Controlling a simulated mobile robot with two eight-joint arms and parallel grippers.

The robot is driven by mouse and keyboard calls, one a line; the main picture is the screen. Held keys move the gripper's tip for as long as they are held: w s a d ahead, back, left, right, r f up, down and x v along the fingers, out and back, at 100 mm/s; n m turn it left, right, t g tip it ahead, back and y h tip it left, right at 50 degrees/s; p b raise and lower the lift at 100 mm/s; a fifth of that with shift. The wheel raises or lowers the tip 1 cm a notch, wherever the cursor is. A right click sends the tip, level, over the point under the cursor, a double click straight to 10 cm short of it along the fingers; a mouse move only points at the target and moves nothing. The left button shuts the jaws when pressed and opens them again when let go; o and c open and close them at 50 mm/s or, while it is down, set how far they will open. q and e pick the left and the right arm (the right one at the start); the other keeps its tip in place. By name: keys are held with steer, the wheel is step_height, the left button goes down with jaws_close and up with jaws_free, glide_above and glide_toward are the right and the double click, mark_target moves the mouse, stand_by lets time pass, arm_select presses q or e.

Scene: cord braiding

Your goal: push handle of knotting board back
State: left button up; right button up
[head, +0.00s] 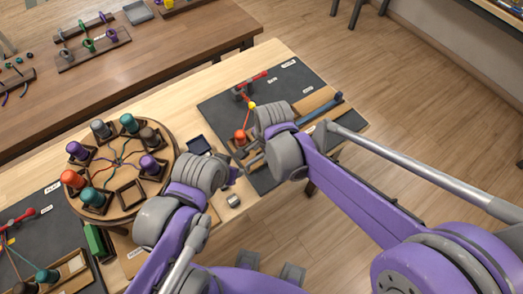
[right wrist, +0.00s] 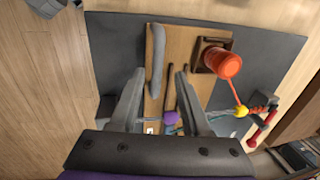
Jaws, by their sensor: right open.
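The right-hand knotting board is a dark board (head: 222,112) with a wooden strip (head: 308,104). A red-ended handle (head: 252,79) stands at its far side; it also shows in the right wrist view (right wrist: 263,126). A cord with a yellow bead (head: 252,105) runs from there to an orange bobbin (head: 240,137). My right gripper (head: 252,158) is over the board; in the right wrist view its fingers (right wrist: 158,78) are open with a grey bar (right wrist: 157,55) just beyond them, apart from the red-ended handle. My left gripper (head: 232,176) is near the round stand; its jaw state is unclear.
A round wooden stand (head: 128,160) with several coloured bobbins is at the left. Another dark board with a red-ended handle (head: 20,216) is at the lower left. A small dark tray (head: 198,145) and a metal nut (head: 233,201) lie near my left gripper. Floor is open at the right.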

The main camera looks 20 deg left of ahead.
step_height(320, 180, up, 10)
steer(key=s+d, duration=0.1)
steer(key=shift+s+d+r+p, duration=0.15)
steer(key=shift+d+r+p, duration=0.05)
steer(key=shift+d+p, duration=0.15)
stand_by(0.3)
steer(key=s+d+f+n+t, duration=0.1)
steer(key=s+d+n, duration=0.1)
steer(key=d, duration=0.7)
steer(key=s+d+f+n+t+h, duration=0.1)
steer(key=s+d+f+n, duration=0.1)
steer(key=d, duration=0.7)
steer(key=s+d+f+n+t, duration=0.1)
steer(key=s+d+n+t, duration=0.1)
steer(key=d, duration=0.8)
steer(key=shift+s+f+n+h, duration=0.2)
steer(key=shift+s+n+h, duration=0.2)
steer(key=shift+s+n, duration=0.65)
